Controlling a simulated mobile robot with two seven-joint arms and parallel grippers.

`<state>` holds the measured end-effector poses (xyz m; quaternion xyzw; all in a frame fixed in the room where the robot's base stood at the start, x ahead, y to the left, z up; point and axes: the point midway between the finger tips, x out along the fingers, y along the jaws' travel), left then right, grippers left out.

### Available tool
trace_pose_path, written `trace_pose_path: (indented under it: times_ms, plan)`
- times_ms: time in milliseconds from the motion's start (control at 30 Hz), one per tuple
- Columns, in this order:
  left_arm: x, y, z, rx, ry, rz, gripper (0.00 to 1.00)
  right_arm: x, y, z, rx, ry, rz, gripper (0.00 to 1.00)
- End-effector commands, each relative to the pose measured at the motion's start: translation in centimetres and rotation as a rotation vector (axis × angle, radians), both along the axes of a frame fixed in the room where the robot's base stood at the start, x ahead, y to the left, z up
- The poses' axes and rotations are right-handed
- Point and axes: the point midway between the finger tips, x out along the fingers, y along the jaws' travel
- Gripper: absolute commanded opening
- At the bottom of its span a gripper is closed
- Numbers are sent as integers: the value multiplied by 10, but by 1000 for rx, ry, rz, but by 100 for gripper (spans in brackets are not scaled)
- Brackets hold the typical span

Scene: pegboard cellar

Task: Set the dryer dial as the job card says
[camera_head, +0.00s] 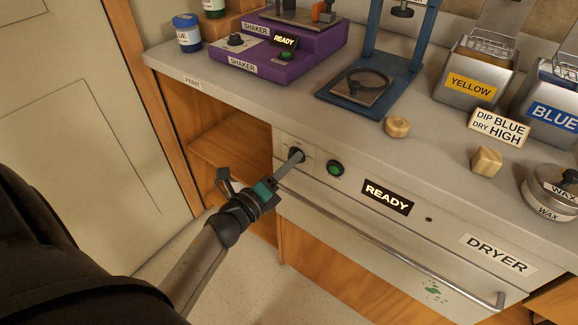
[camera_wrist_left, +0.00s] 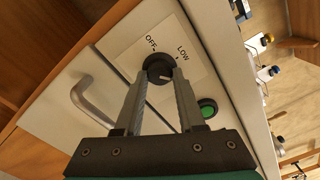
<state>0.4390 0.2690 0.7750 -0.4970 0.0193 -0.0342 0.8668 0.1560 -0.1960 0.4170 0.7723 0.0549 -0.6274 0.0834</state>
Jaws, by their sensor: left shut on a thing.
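The dryer dial (camera_head: 296,152) is a dark round knob on a pale plate at the left end of the dryer front. My left gripper (camera_head: 291,161) reaches it from the front and is shut on it. In the left wrist view the dial (camera_wrist_left: 156,66) sits between the two fingertips (camera_wrist_left: 159,76). OFF and LOW are printed beside it; no HIGH label is visible there. A pale mark shows on the dial's lower right side, partly hidden by a finger. The job card (camera_head: 499,127) reads "DIP BLUE DRY HIGH". My right gripper is not in view.
A green button (camera_head: 335,168) and a READY display (camera_head: 387,197) are right of the dial. The dryer's long handle (camera_head: 400,257) runs below. The purple shaker (camera_head: 278,48), blue press (camera_head: 372,85), and yellow (camera_head: 470,86) and blue (camera_head: 552,112) tanks stand on the counter.

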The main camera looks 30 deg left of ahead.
Motion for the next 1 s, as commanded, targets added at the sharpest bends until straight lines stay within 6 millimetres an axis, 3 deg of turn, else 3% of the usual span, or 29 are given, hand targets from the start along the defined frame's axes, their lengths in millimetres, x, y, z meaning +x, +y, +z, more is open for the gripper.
trace_pose_path:
  times_ms: [433, 1000]
  plan:
    - [0, 0, -1, 288, -23, -1, 0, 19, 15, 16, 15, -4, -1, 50]
    - [0, 0, -1, 360, -28, -1, 0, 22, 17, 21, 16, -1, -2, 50]
